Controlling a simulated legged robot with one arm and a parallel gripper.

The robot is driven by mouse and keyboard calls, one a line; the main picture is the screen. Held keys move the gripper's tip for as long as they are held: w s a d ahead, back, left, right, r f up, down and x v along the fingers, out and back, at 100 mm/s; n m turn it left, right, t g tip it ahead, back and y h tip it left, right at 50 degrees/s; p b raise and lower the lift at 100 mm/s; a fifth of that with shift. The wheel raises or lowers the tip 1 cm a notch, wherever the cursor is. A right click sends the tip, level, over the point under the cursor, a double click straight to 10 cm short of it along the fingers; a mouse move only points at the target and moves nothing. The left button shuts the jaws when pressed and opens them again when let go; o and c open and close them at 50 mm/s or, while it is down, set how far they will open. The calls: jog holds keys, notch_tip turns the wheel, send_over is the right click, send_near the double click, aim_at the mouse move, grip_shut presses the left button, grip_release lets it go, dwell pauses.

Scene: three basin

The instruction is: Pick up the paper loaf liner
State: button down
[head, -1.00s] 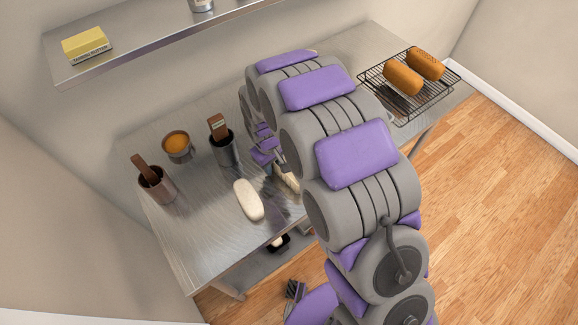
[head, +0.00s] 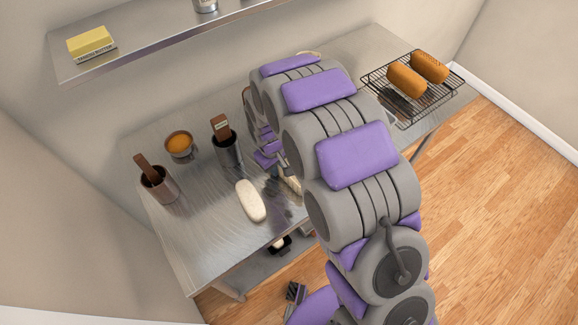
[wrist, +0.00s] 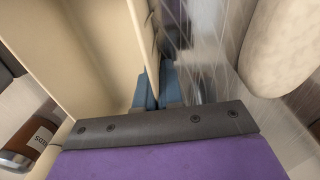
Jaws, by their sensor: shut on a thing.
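The paper loaf liner (wrist: 80,45) is cream-coloured and open, and its walls fill the left and upper middle of the wrist view. My gripper (wrist: 158,90) has blue fingertips, shut on one thin wall of the liner. In the head view my gripper (head: 268,158) is low over the steel table, mostly behind my arm. Only a small pale piece of the liner (head: 291,184) shows there beside my arm. Whether the liner touches the table cannot be told.
A pale dough loaf (head: 250,201) lies close left of the liner on the steel table (head: 205,235). Baked loaves sit on a wire rack (head: 385,90) at right. A shelf (head: 150,50) hangs above.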

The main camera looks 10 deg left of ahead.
jog(key=shift+r, duration=0.1)
notch_tip(320, 180, up, 10)
jog(key=shift+f+p, duration=0.1)
jog(key=shift+p, duration=0.7)
dwell(0.3)
